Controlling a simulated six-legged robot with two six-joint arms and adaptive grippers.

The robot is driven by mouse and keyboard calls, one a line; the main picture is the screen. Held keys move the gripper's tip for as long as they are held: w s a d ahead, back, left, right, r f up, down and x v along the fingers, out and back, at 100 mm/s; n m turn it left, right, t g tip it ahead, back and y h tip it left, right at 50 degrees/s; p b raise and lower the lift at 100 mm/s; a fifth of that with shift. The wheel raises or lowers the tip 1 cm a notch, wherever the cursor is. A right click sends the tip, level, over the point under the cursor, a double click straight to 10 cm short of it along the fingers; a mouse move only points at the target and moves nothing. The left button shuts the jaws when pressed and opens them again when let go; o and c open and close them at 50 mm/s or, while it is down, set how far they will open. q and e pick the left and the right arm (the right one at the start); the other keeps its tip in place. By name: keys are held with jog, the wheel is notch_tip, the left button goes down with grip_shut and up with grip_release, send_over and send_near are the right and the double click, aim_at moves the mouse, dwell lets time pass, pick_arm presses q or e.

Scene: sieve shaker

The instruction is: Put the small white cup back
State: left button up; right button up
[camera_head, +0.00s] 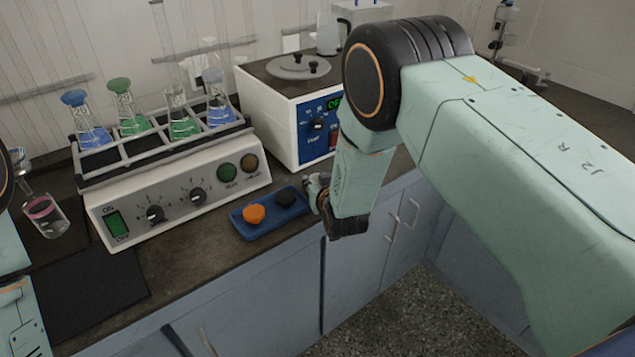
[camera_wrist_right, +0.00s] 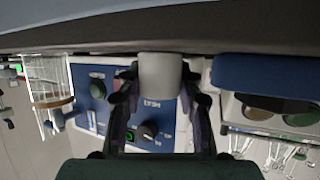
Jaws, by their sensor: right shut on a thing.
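The small white cup (camera_wrist_right: 161,76) shows in the right wrist view, between the two dark fingers of my right gripper (camera_wrist_right: 160,92). The gripper is shut on it, with a finger on each side. In the head view, my right gripper (camera_head: 318,190) is at the front edge of the counter, just right of the blue tray. The cup cannot be made out there, hidden by the gripper and arm. Part of my left arm shows at the left edge of the head view, but its gripper is out of view.
The blue tray (camera_head: 240,226) holds an orange piece (camera_head: 254,214) and a black piece (camera_head: 286,197). Behind stand a shaker (camera_head: 130,226) with several flasks and a white-and-blue heated bath (camera_head: 270,115). The front counter strip is mostly clear.

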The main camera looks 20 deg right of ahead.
jog(key=shift+s, duration=0.1)
jog(key=o, duration=0.9)
jog(key=shift+f, duration=0.1)
jog(key=shift+r, duration=0.2)
jog(key=shift+s+r, duration=0.15)
jog(key=p+v, duration=0.1)
jog(key=v, duration=1)
jog(key=shift+s+p, duration=0.35)
jog(key=shift+d, duration=0.1)
